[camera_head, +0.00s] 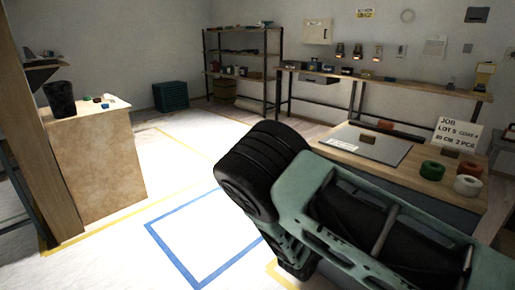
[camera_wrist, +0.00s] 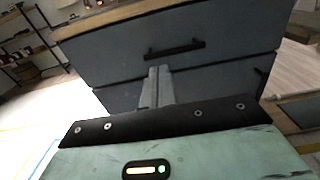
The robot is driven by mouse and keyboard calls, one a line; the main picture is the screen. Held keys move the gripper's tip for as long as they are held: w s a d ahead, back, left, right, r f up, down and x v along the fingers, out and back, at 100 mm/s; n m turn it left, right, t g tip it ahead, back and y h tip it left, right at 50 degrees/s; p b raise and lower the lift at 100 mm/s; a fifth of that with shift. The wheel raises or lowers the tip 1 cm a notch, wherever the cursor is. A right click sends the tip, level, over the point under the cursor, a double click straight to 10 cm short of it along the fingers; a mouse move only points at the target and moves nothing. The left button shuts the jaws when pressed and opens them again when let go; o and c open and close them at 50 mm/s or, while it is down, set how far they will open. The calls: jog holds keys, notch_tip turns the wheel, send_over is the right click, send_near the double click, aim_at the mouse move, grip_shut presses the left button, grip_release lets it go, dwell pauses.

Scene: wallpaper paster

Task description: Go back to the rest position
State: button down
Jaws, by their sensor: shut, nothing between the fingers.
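My gripper (camera_wrist: 158,80) shows in the wrist view with its two fingers together and nothing between them. It points at the grey drawer front (camera_wrist: 120,60) of a workbench, below or near a dark bar handle (camera_wrist: 175,48). In the head view my arm's black and pale green links fill the lower right, in front of the workbench (camera_head: 335,153). The gripper's fingers cannot be made out there.
On the workbench are a grey mat (camera_head: 350,145), a green roll (camera_head: 432,170), a white roll (camera_head: 467,185) and a job sign (camera_head: 457,134). A wooden counter (camera_head: 105,160) with a black bin (camera_head: 61,98) stands left. A blue-taped floor square (camera_head: 200,235) lies clear between.

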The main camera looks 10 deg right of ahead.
jog(key=s+a+r+m+g+y, duration=0.2)
jog(key=s+m+g, duration=0.3)
jog(key=s, duration=0.2)
jog(key=s+a+r+m+g+y, duration=0.2)
jog(key=s+a+m+g, duration=0.1)
jog(key=s+m+g, duration=0.3)
jog(key=s+a+r+m+y, duration=0.3)
jog(key=s+a+r+y, duration=0.35)
jog(key=s, duration=0.25)
jog(key=s+a+r+m+y, duration=0.3)
jog(key=s+a+r+y, duration=0.25)
jog(key=s+a, duration=0.35)
notch_tip(320, 180, up, 16)
jog(key=p, duration=1.6)
jog(key=shift+s+d+h, duration=0.15)
jog(key=shift+d+h, duration=0.25)
jog(key=shift+d, duration=0.05)
